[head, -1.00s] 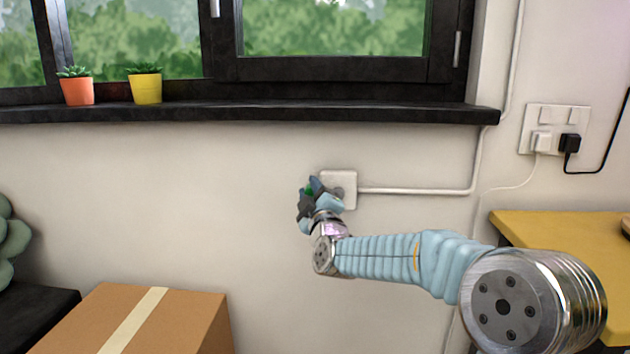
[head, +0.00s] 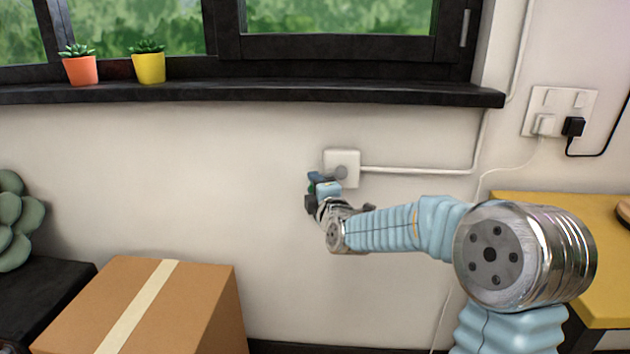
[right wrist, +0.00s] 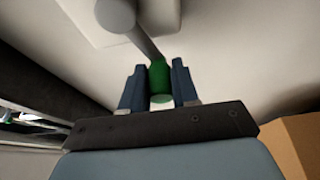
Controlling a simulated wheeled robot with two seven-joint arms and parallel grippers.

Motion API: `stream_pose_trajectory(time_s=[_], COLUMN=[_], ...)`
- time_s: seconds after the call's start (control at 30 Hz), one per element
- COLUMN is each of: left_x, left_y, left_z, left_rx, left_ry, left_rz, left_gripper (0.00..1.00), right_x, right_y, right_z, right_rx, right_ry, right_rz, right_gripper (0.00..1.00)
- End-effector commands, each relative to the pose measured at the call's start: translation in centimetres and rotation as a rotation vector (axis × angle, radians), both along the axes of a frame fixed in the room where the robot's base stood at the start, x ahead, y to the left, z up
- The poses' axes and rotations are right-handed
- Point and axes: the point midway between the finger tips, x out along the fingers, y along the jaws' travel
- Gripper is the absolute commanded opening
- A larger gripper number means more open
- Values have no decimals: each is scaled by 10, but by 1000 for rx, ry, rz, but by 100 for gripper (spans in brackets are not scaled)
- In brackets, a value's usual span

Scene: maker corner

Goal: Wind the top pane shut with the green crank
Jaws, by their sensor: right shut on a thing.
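The green crank handle (right wrist: 159,78) sits between the two fingers of my right gripper (right wrist: 160,85) in the right wrist view, and the gripper is shut on it. A grey crank arm (right wrist: 146,42) runs from the handle to a round grey hub (right wrist: 115,14) on a white wall box. In the head view my right gripper (head: 322,187) is at the lower left of the white box (head: 343,160), and the handle is mostly hidden by the fingers. The window (head: 340,45) is above; only its lower part shows, so the top pane is out of view. My left gripper is not in view.
A dark sill (head: 250,94) juts out above the box, with an orange pot (head: 80,70) and a yellow pot (head: 149,68) on it. A cardboard box (head: 190,310) stands at the lower left. A yellow table (head: 590,235) is at the right, below a wall socket (head: 548,100).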

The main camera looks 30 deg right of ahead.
Motion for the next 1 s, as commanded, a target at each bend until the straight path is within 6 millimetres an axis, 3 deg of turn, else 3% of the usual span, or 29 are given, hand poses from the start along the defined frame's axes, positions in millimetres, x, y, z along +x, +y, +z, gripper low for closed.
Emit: stream_pose_trajectory(time_s=[0.43, 0.47, 0.6, 1.0], left_x=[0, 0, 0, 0], left_y=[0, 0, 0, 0], left_z=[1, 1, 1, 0], left_rx=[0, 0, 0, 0], left_ry=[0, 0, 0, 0], left_rz=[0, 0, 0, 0], left_gripper=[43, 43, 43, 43], right_x=[0, 0, 0, -9], right_y=[0, 0, 0, 1], right_z=[-2, -2, -2, 0], right_rx=[-8, -8, -8, -6], right_ry=[8, 7, 7, 3], right_rz=[1, 1, 1, 0], right_gripper=[0, 31, 52, 53])
